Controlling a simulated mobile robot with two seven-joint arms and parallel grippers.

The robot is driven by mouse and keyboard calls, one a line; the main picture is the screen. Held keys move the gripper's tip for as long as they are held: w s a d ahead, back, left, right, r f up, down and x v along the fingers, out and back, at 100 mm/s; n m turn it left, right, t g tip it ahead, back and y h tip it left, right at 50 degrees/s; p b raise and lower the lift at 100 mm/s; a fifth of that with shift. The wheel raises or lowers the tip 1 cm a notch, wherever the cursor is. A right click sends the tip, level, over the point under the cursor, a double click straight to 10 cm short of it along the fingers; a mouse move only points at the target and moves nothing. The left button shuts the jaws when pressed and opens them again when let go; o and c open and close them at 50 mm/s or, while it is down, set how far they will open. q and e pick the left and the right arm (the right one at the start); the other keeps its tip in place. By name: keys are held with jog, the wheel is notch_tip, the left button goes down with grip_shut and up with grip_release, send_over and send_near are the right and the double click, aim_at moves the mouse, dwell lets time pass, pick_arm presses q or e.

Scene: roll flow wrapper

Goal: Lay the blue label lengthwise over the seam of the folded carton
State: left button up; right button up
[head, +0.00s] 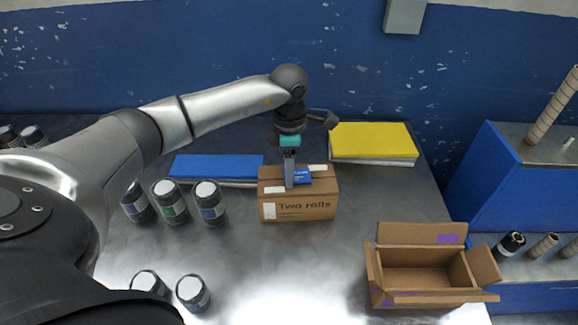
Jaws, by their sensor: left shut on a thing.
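The folded carton (299,207) stands closed on the metal table, with "Two rolls" printed on its front face. The small blue label (304,176) is at the carton's top, near the middle. My left gripper (290,184) points down over the carton top and is shut on the blue label. The gripper partly hides the label and the seam, and I cannot tell whether the label lies flat against the carton. My right gripper is not in view.
An open carton (425,279) stands at the front right. A blue stack (215,167) and a yellow stack (372,141) lie behind the closed carton. Several dark rolls, one a green-marked roll (171,202), stand at the left. Bare table lies in front of the closed carton.

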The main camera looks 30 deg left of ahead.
pick_arm(q)
jog(key=shift+f, duration=0.15)
dwell(0.6)
jog(key=o, duration=1.4)
notch_tip(320, 180, up, 15)
jog(key=shift+r+p, duration=0.15)
jog(key=shift+p, duration=0.5)
